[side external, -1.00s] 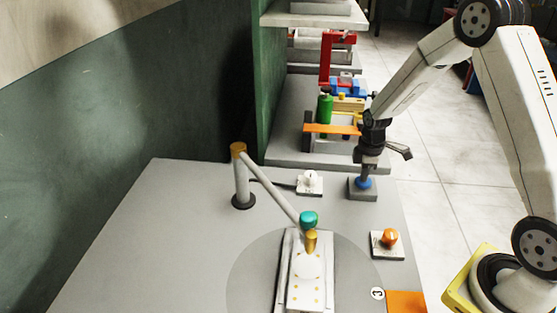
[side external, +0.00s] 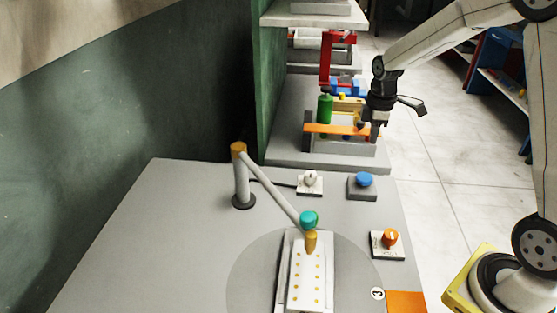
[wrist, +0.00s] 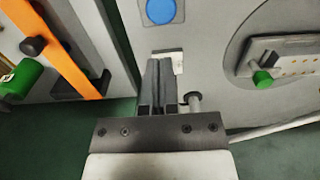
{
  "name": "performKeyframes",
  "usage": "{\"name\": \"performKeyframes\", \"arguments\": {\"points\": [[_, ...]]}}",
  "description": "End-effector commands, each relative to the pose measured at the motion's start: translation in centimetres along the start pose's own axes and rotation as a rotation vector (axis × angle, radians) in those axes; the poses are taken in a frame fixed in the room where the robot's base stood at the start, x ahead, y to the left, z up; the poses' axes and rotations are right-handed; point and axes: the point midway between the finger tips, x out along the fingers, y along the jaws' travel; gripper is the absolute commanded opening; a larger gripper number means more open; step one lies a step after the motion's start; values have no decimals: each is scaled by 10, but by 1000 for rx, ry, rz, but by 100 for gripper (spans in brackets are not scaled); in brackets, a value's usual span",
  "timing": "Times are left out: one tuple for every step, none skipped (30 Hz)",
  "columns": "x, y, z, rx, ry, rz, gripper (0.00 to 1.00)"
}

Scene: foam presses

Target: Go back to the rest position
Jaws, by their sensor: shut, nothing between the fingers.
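My gripper (side external: 375,138) is shut and empty. In the side external view it hangs in the air above and behind the blue button (side external: 363,180), clear of it. In the wrist view the two dark fingers (wrist: 160,70) lie together, and the blue button (wrist: 161,10) shows beyond their tips at the top edge.
A white knob (side external: 310,178) and an orange knob (side external: 389,238) stand nearby. Behind are a green bottle (side external: 325,109) and an orange bar (side external: 335,130).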

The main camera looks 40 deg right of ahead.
Motion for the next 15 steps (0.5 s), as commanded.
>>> {"name": "performKeyframes", "arguments": {"points": [[-4, 0, 0, 0, 1, 1, 0], [-6, 0, 0, 0, 1, 2, 0], [-8, 0, 0, 0, 1, 2, 0], [-8, 0, 0, 0, 1, 2, 0], [-9, 0, 0, 0, 1, 2, 0], [-10, 0, 0, 0, 1, 1, 0], [-10, 0, 0, 0, 1, 1, 0], [-10, 0, 0, 0, 0, 1, 0], [-10, 0, 0, 0, 0, 1, 0], [-10, 0, 0, 0, 0, 1, 0], [-10, 0, 0, 0, 0, 1, 0], [-10, 0, 0, 0, 0, 1, 0], [-10, 0, 0, 0, 0, 1, 0], [-10, 0, 0, 0, 0, 1, 0], [-10, 0, 0, 0, 0, 1, 0]]}}
